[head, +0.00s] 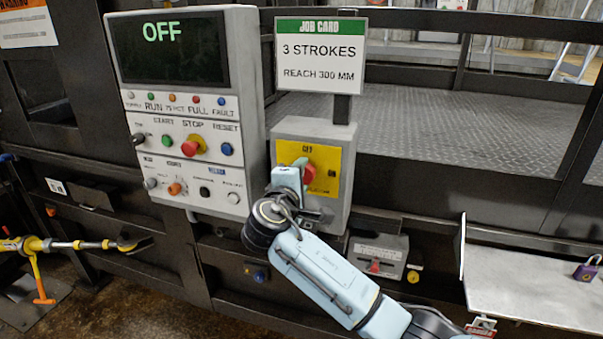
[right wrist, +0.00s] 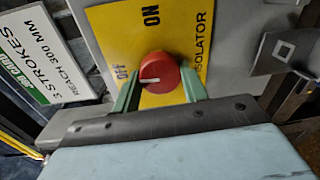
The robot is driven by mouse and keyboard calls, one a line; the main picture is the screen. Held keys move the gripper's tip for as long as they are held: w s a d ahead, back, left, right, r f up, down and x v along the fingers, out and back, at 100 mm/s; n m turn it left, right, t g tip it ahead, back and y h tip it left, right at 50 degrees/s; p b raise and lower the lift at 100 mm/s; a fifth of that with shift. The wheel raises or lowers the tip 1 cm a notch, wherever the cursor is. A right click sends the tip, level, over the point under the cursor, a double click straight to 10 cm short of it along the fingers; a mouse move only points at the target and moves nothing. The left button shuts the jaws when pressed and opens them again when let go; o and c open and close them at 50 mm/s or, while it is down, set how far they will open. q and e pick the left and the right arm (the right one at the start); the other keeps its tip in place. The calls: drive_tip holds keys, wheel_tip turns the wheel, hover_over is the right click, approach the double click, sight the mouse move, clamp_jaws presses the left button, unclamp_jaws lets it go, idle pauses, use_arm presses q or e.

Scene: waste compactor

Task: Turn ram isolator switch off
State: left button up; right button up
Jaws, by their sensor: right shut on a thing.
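The ram isolator switch is a red rotary knob (head: 309,174) on a yellow plate (head: 330,158) fixed to a grey box. The knob (right wrist: 158,70) also shows in the right wrist view, with OFF and ON printed beside it. Its white mark points toward the OFF label. My right gripper (head: 294,176) reaches up from below and is shut on the knob. In the right wrist view its green fingers (right wrist: 160,88) lie on either side of the knob. The gripper hides part of the knob and plate in the head view. My left gripper is not in view.
A control panel (head: 188,110) with a display reading OFF stands left of the isolator box. A job card (head: 320,55) is above the box. A metal shelf (head: 525,290) with a purple padlock (head: 585,270) is at the right. A yellow-handled tool (head: 60,245) is at far left.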

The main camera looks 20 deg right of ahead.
drive_tip(key=shift+n, duration=0.4)
drive_tip(key=o, duration=1)
drive_tip(key=b+v, duration=0.3)
drive_tip(key=v, duration=1)
drive_tip(key=shift+s, duration=0.25)
drive_tip(key=shift+a, duration=0.15)
